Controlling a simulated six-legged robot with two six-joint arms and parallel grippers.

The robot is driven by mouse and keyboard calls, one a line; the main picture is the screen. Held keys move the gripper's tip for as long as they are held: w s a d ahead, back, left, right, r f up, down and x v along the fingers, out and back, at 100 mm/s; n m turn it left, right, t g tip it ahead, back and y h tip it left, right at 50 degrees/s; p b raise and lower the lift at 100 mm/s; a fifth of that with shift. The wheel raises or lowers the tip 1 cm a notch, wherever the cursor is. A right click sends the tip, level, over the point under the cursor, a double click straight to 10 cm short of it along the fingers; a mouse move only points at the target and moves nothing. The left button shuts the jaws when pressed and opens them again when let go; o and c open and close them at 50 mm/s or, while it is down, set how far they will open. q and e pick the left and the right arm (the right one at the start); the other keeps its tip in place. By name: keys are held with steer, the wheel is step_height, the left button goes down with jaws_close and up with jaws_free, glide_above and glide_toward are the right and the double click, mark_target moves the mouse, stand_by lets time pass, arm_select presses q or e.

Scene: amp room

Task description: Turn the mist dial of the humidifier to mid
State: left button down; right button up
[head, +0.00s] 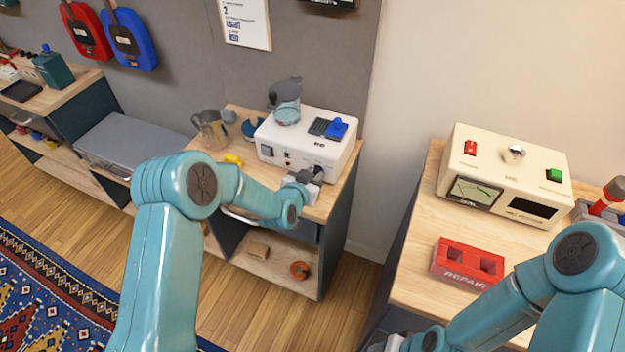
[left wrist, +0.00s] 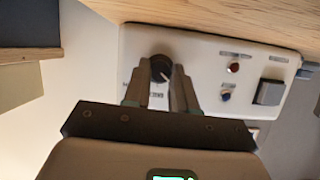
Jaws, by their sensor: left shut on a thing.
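The humidifier (head: 302,152) is a white box on a small wooden-topped cabinet, with a blue switch on top. Its front panel shows upside down in the left wrist view (left wrist: 207,72). The mist dial (left wrist: 161,66) is a dark round knob with a pale pointer line; its printed label is partly hidden and I cannot read its setting. My left gripper (head: 312,180) is at the right end of the front panel. In the left wrist view its fingers (left wrist: 158,82) are shut on the dial, one on each side. My right gripper (head: 394,343) barely shows at the bottom edge.
The panel also holds a red button (left wrist: 233,68), a blue button (left wrist: 226,96) and a dark square (left wrist: 270,92). A cream device (head: 505,172) and red block (head: 467,262) sit on the right bench.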

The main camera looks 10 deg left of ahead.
arm_select(q)
steer(key=m+b, duration=0.1)
steer(key=y+b, duration=0.1)
steer(key=shift+d+f+m+b, duration=0.2)
steer(key=shift+m+b, duration=0.15)
steer(key=shift+m, duration=0.05)
steer(key=shift+m+t+y+b, duration=0.3)
steer(key=shift+m+y+b, duration=0.3)
steer(key=m+b, duration=0.1)
steer(key=m+y+b, duration=0.1)
steer(key=m+t+y+b, duration=0.1)
steer(key=shift+d+m, duration=0.25)
steer(key=shift+m, duration=0.15)
steer(key=shift+s, duration=0.1)
steer(key=c, duration=0.9)
jaws_free()
steer(key=shift+r, duration=0.1)
steer(key=shift+s, duration=0.1)
steer(key=b+v, duration=0.1)
steer(key=v, duration=1.5)
steer(key=shift+s+b, duration=0.15)
steer(key=shift+b, duration=0.25)
